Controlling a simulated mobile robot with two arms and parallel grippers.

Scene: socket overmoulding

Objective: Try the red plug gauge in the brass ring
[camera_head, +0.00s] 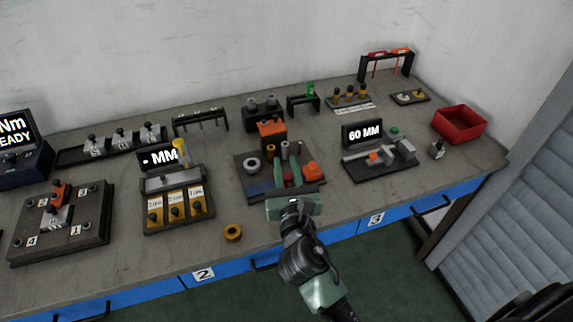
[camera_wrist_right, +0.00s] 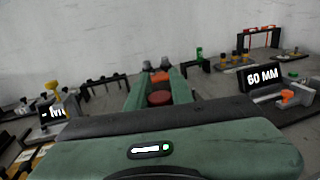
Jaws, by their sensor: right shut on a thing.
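My right gripper (camera_head: 287,168) reaches over the dark fixture board at the middle of the bench. Its green fingers are shut on a dark red round piece (camera_wrist_right: 159,98), seen between them in the right wrist view, which I take to be the red plug gauge. Its lower part is hidden by the gripper, and the head view does not show it clearly. The brass ring (camera_head: 233,239) lies flat on the bench near the front edge, left of my right gripper and apart from it. My left gripper is not in view.
An orange-topped block (camera_head: 271,130) stands just beyond the fingers. The black stand (camera_head: 303,105) behind holds a green piece. A weighing-like panel reading "60 MM" (camera_head: 362,134) and a red bin (camera_head: 460,124) are to the right. Bare bench surrounds the ring.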

